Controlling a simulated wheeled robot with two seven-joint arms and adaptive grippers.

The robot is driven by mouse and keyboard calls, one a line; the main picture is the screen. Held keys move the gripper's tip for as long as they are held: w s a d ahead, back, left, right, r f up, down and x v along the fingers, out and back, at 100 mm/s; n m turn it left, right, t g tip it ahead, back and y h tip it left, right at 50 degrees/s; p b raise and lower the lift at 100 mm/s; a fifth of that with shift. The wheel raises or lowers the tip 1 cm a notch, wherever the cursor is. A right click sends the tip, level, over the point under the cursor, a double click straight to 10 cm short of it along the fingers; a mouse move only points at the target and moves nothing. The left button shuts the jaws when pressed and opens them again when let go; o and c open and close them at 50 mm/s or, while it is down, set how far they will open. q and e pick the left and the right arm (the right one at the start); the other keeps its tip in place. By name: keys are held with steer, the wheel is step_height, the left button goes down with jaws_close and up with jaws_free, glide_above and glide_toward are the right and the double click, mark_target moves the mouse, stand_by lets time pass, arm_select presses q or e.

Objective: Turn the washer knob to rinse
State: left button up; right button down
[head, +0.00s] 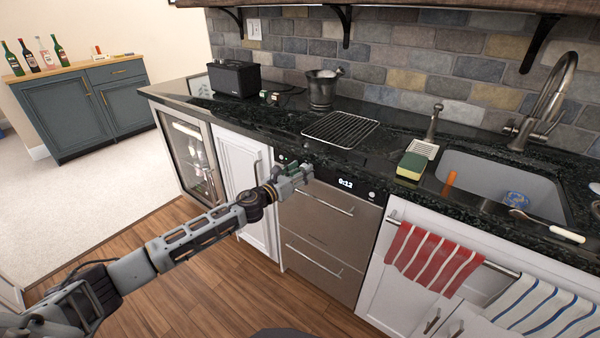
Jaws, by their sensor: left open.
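The washer (312,225) is a stainless two-drawer unit under the black counter. Its dark top panel has a lit display (345,184) reading 0:12. A small round shape (371,195) sits at the panel's right end; I cannot tell if it is the knob. My left gripper (296,171) is open in front of the left part of the panel, just below the counter edge. It hides part of the panel, and any knob markings there cannot be read. I cannot tell whether its fingers touch anything. My right gripper is not in view.
A wire rack (341,129) lies on the counter above the washer. A sponge (411,165) and sink (500,180) are to the right. A red striped towel (440,262) hangs from a rail at the right. A glass-door cooler (188,155) stands left. The wooden floor in front is clear.

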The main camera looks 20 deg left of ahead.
arm_select(q)
steer(key=shift+c, duration=0.5)
steer(key=c, duration=0.9)
steer(key=shift+c, duration=0.2)
steer(key=shift+n, duration=0.3)
steer(key=shift+d+n+t+y+p, duration=0.1)
steer(key=shift+n+t+y+p, duration=0.25)
steer(key=shift+n+p, duration=5.9)
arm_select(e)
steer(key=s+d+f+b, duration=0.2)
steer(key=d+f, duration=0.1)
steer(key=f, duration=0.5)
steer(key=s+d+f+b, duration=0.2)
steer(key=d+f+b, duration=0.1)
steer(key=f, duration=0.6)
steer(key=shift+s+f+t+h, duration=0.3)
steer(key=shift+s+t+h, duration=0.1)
arm_select(q)
steer(key=n, duration=0.5)
steer(key=shift+n, duration=0.25)
